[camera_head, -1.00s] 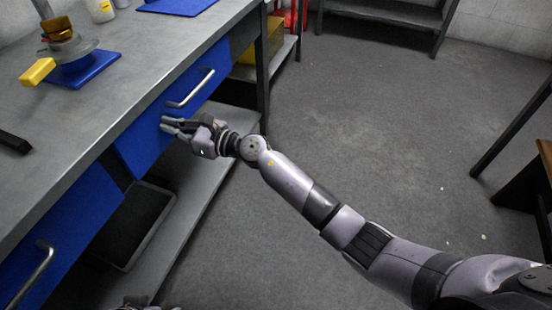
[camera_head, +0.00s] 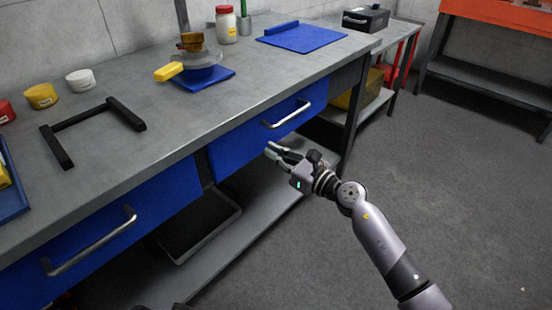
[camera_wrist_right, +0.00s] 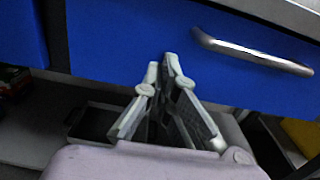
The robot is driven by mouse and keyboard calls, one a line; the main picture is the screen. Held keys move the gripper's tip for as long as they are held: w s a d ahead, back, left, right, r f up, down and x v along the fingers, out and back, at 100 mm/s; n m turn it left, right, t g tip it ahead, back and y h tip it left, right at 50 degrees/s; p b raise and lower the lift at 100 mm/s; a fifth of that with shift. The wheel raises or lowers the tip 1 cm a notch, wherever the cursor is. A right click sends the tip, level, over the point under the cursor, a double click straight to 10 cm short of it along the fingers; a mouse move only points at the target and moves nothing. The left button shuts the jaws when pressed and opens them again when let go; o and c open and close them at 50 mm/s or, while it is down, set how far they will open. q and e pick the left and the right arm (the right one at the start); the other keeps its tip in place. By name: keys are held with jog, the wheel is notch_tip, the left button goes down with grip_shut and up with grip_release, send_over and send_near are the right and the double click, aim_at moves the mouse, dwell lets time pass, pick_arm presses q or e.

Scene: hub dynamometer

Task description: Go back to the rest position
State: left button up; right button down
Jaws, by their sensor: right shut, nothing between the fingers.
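My right gripper (camera_head: 271,151) is shut and empty. It is in front of the blue drawer (camera_head: 228,152) under the workbench, below and to the left of the drawer's metal handle (camera_head: 288,114). In the right wrist view its fingertips (camera_wrist_right: 167,62) are together, in front of the drawer's lower edge, with the handle (camera_wrist_right: 255,52) apart from them to the upper right. The drawer looks shut. My left gripper cannot be made out; only a dark piece shows at the bottom edge of the head view.
The grey workbench (camera_head: 165,122) holds a blue-based device (camera_head: 203,78), a black frame (camera_head: 62,150), several jars and a blue mat (camera_head: 300,38). A second drawer handle (camera_head: 95,245) is at left. A dark tray (camera_head: 203,240) lies on the lower shelf. Floor at right is clear.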

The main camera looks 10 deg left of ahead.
pick_arm(q)
jog(key=shift+w+r, duration=0.35)
jog(key=shift+r, duration=0.25)
pick_arm(e)
jog(key=v, duration=0.8)
jog(key=shift+d, duration=0.25)
